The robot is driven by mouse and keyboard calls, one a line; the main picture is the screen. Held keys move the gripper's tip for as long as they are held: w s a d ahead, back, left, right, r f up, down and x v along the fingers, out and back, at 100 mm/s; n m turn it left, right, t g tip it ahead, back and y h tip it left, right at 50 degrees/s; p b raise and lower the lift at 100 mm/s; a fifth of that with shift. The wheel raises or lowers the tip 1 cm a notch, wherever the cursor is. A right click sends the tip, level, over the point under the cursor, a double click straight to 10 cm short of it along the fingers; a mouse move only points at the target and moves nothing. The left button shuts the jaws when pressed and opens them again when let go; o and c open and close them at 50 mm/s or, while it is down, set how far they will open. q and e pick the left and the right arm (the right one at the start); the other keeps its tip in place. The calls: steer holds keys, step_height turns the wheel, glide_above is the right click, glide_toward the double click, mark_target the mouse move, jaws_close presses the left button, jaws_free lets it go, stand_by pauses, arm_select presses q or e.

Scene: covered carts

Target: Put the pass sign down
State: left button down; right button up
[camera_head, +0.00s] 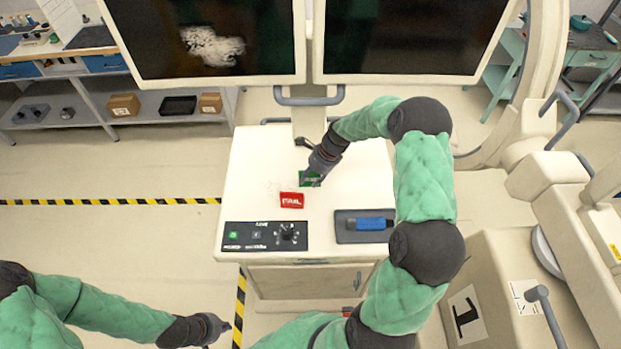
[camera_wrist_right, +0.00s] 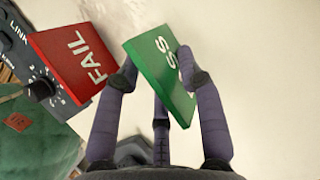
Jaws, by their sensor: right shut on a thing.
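The green pass sign (camera_wrist_right: 160,68) is between the fingers of my right gripper (camera_wrist_right: 155,80), which is shut on it. In the head view the pass sign (camera_head: 309,178) shows as a small green patch at the tip of my right gripper (camera_head: 316,177), over the white cart top (camera_head: 245,175). I cannot tell whether the sign touches the cart top. The red fail sign (camera_head: 292,200) lies on the cart just nearer than the gripper; it also shows at the left in the wrist view (camera_wrist_right: 72,62). My left gripper (camera_head: 219,329) is low at the front left, its fingers unclear.
A control panel (camera_head: 265,236) with a knob is at the cart's front left. A dark tray (camera_head: 346,236) with a blue item (camera_head: 372,224) is at its front right. Two large monitors (camera_head: 205,40) stand behind. The cart top left of the signs is clear.

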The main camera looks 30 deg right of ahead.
steer(key=shift+f, duration=0.25)
steer(key=shift+f, duration=0.15)
steer(key=o, duration=0.8)
steer(key=shift+o, duration=0.2)
